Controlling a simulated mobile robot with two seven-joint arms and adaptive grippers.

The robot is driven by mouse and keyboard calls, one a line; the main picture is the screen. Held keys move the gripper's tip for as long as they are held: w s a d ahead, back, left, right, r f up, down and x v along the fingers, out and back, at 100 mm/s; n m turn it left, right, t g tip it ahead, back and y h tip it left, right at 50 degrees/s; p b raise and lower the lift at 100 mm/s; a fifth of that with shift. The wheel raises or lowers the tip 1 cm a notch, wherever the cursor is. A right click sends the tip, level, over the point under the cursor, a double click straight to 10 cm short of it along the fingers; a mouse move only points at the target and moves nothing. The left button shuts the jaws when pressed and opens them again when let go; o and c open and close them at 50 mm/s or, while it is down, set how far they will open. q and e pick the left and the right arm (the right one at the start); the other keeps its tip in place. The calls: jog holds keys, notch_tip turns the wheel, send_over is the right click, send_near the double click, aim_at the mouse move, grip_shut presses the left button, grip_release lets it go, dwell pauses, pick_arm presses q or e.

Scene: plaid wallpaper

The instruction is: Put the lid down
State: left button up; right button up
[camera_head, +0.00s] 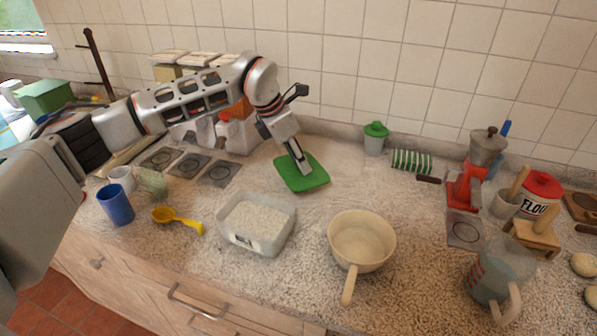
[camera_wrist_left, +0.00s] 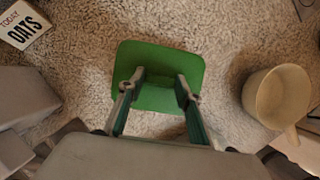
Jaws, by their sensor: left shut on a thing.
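A green square lid (camera_head: 302,180) is at the middle of the counter, behind the clear container and the cream pan. My left gripper (camera_head: 302,170) reaches down over it and is shut on it. In the left wrist view the lid (camera_wrist_left: 160,62) lies flat across the view, with the two fingertips (camera_wrist_left: 158,88) over its middle. The part between the fingers is partly hidden, and I cannot tell whether the lid touches the counter. A clear rectangular container (camera_head: 257,225) with white contents stands open, in front and to the left of the lid. My right gripper is not in view.
A cream pan (camera_head: 361,242) stands right of the container, its handle towards the front. A yellow scoop (camera_head: 178,220) and blue cup (camera_head: 115,205) are at left. A green-lidded jar (camera_head: 375,138) and striped rack (camera_head: 411,161) stand behind. Bare counter (camera_head: 350,185) lies right of the lid.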

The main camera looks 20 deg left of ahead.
aim_at(297, 169)
pick_arm(q)
jog(key=shift+f, duration=2.2)
jog(key=shift+f, duration=0.15)
jog(key=o, duration=1.1)
jog(key=shift+c, duration=0.2)
jog(key=shift+r, duration=0.35)
jog(key=v, duration=1.1)
jog(key=shift+a+b, duration=0.1)
jog(key=shift+b, duration=0.2)
jog(key=shift+s+r, duration=0.2)
jog(key=shift+r, duration=0.05)
